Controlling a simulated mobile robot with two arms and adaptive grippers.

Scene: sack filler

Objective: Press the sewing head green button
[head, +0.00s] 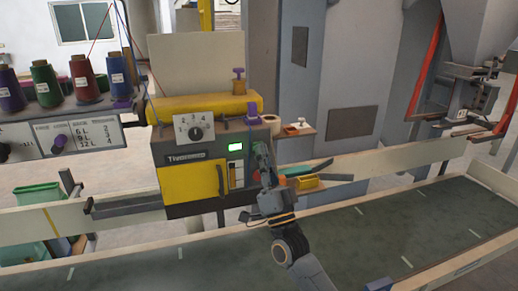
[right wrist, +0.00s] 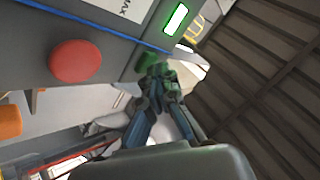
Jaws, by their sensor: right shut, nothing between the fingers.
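The sewing head is a grey and yellow machine (head: 190,178) at the middle left of the head view. A lit green-white display (head: 235,147) is on its front; it also shows in the right wrist view (right wrist: 176,19). My right gripper (head: 261,150) is shut and empty, with its fingertips at the right part of the machine's front. In the right wrist view the fingertips (right wrist: 157,73) are at a green button (right wrist: 146,62), which they partly cover. I cannot tell for sure whether they touch it. My left gripper is not in view.
A large red button (right wrist: 75,61) is on the panel left of the fingertips in the right wrist view. A dark conveyor belt (head: 370,225) with pale rails runs in front. Thread spools (head: 83,80) stand at the left.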

